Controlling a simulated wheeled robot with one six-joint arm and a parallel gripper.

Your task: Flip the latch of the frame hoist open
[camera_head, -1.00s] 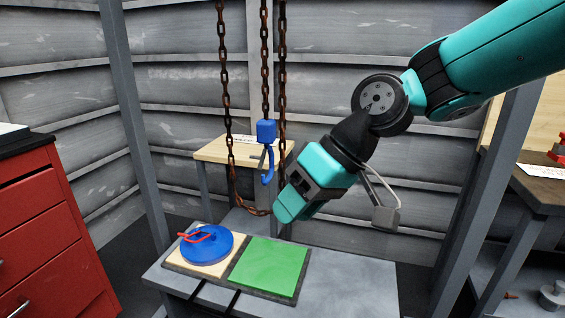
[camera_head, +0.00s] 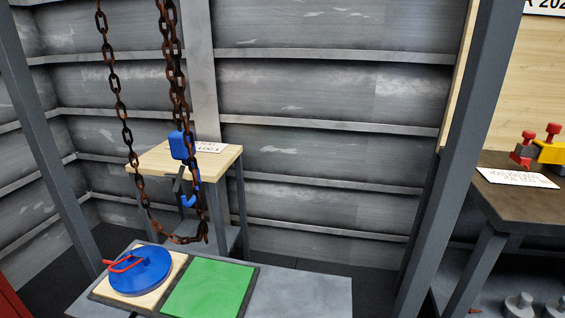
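The frame hoist's blue hook block (camera_head: 178,146) hangs on rusty chains (camera_head: 171,60) at left of centre. Its blue hook (camera_head: 188,199) is below, partly behind a chain. A thin dark grey bar, perhaps the latch, (camera_head: 177,186) slants beside the hook; whether it is open or closed I cannot tell. My gripper and arm are not in view now.
A grey table (camera_head: 310,292) below the hoist holds a green square (camera_head: 210,288) and a blue disc with a red handle (camera_head: 140,270). A small wooden table (camera_head: 152,160) stands behind. A grey post (camera_head: 437,165) and dark workbench (camera_head: 510,200) are at right.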

